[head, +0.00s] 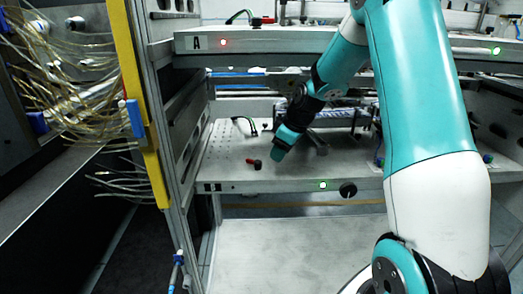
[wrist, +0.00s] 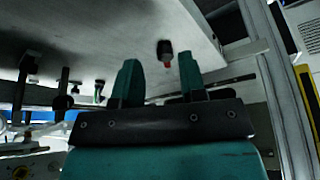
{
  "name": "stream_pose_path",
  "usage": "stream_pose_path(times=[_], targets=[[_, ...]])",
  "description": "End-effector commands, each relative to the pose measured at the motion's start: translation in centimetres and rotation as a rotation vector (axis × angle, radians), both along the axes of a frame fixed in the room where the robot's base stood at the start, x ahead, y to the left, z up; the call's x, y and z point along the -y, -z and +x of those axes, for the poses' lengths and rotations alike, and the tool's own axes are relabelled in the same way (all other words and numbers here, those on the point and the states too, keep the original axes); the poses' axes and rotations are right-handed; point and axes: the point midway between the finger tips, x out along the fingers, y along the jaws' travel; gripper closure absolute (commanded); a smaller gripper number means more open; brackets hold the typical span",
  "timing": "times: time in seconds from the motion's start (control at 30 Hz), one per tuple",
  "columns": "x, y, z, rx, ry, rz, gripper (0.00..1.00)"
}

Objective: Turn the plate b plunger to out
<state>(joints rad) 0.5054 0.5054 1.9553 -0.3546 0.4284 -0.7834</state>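The plate b (head: 300,177) is the lower pale shelf, with a "B" label at its front left. A small black plunger with a red part (head: 254,163) stands on it near the front left edge. My gripper (head: 279,153) is just right of the plunger in the head view, low over the plate. In the wrist view my gripper (wrist: 158,62) has its two teal fingers apart with nothing held. The plunger (wrist: 165,52) shows beyond the fingertips, between them and nearer the right one. Contact with it is not visible.
A black knob (head: 347,190) and a green light (head: 323,185) sit on plate b's front edge. Black fittings (head: 245,124) stand farther back. A yellow post (head: 140,100) with loose tubes is at left.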

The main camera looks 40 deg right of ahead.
Motion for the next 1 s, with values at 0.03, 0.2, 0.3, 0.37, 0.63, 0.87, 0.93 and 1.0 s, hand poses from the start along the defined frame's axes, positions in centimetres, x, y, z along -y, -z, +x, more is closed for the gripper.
stream_pose_path(times=[0.03,0.2,0.3,0.37,0.63,0.87,0.93,1.0], targets=[[0.5,0.1,-1.0,-0.001,0.004,0.000,0.62],[1.5,0.0,-2.8,0.000,0.002,0.000,0.62],[1.7,0.0,-3.3,0.000,0.000,0.000,0.62],[1.7,0.0,-3.4,0.001,-0.001,0.000,0.62],[1.8,0.0,-3.4,0.000,-0.001,0.000,0.62],[1.8,0.0,-3.4,0.000,-0.001,0.000,0.62],[1.4,-0.2,-3.4,0.000,-0.004,0.002,0.62],[0.0,-0.8,-3.4,-0.004,-0.012,0.010,0.62]])
